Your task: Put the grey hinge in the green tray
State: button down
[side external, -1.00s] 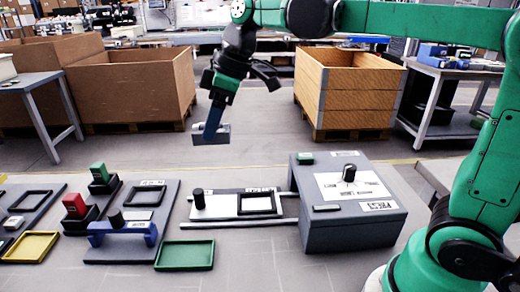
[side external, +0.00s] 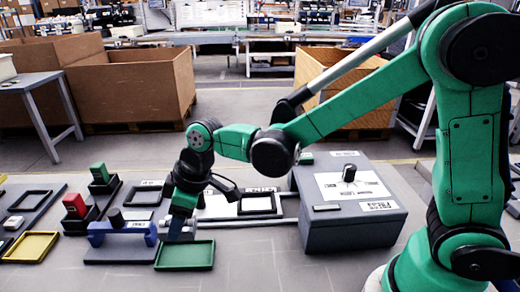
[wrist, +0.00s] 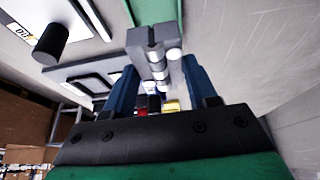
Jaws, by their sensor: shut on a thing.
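The grey hinge (wrist: 142,42) is between the two blue fingers of my gripper (wrist: 162,84) in the wrist view, with its row of knuckles showing. In the side view my gripper (side external: 178,228) is low, just above the back edge of the green tray (side external: 185,266). The hinge (side external: 188,234) is partly hidden by the fingers there. The tray's visible floor is empty. A strip of green tray (wrist: 155,10) shows beyond the hinge in the wrist view. I cannot tell whether the hinge touches the tray.
A blue-handled fixture (side external: 122,230) on a dark board stands just left of the tray. A yellow tray (side external: 30,246) and a red block (side external: 75,205) are farther left. A grey box with a knob (side external: 350,215) stands to the right. Bare table lies in front of the tray.

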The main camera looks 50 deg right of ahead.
aim_at(181, 256)
jog(key=shift+f, duration=3.15)
jog(key=shift+f, duration=0.1)
jog(key=shift+c, duration=1.3)
grip_release()
jog(key=v, duration=1.2)
jog(key=s+d+m+t+h, duration=0.1)
jog(key=s+d+m+t, duration=0.1)
jog(key=s+d+m, duration=0.1)
jog(key=s+d+r+m+t+h, duration=0.1)
jog(key=s+d+m+t+h, duration=0.1)
jog(key=d+m, duration=0.4)
jog(key=shift+s+d, duration=0.55)
jog(key=shift+d, duration=0.6)
